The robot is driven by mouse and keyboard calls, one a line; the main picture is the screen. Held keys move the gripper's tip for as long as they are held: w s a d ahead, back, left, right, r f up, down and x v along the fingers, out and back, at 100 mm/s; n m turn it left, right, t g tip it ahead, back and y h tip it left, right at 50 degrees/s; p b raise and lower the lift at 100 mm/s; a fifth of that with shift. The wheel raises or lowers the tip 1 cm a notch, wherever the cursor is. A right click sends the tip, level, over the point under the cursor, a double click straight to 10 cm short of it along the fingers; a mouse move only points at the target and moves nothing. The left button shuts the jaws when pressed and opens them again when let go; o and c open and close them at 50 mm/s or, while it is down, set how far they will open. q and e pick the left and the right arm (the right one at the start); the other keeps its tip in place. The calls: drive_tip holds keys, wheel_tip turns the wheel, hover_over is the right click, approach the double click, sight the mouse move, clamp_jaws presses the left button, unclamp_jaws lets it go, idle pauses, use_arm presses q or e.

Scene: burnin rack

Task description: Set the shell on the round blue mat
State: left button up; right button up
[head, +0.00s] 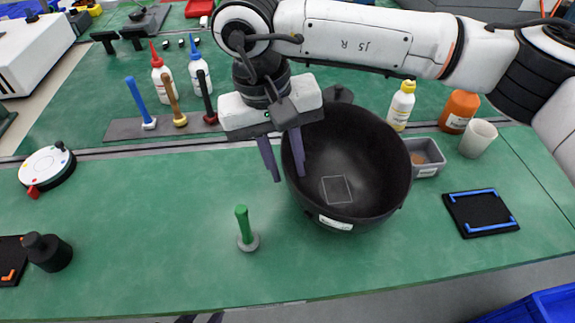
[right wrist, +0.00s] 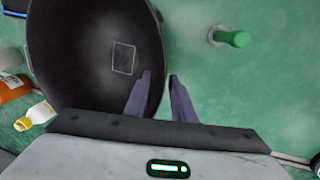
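The shell appears to be the large black bowl (head: 345,165) with a white label, standing open side up on the green bench. It also shows in the right wrist view (right wrist: 85,60). My right gripper (head: 283,165) is at the bowl's left rim, one finger inside and one outside. In the right wrist view its fingers (right wrist: 160,76) stand apart around the rim, with a gap showing. I do not see a round blue mat. Small dark tips at the bottom edge may be my left gripper (head: 201,319); most of it is out of frame.
A green-handled peg (head: 243,228) stands left of the bowl. A grey bin (head: 425,157), a yellow-capped bottle (head: 401,105), an orange bottle (head: 459,110) and a white cup (head: 478,138) stand to the right. A black pad with blue edges (head: 481,213) lies at right. The left-centre bench is clear.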

wheel_tip(320, 180, up, 11)
drive_tip(key=a, duration=0.1)
drive_tip(key=shift+a+f, duration=0.15)
drive_tip(key=shift+a, duration=0.25)
drive_tip(key=shift+s+f, duration=0.1)
drive_tip(key=shift+s, duration=0.05)
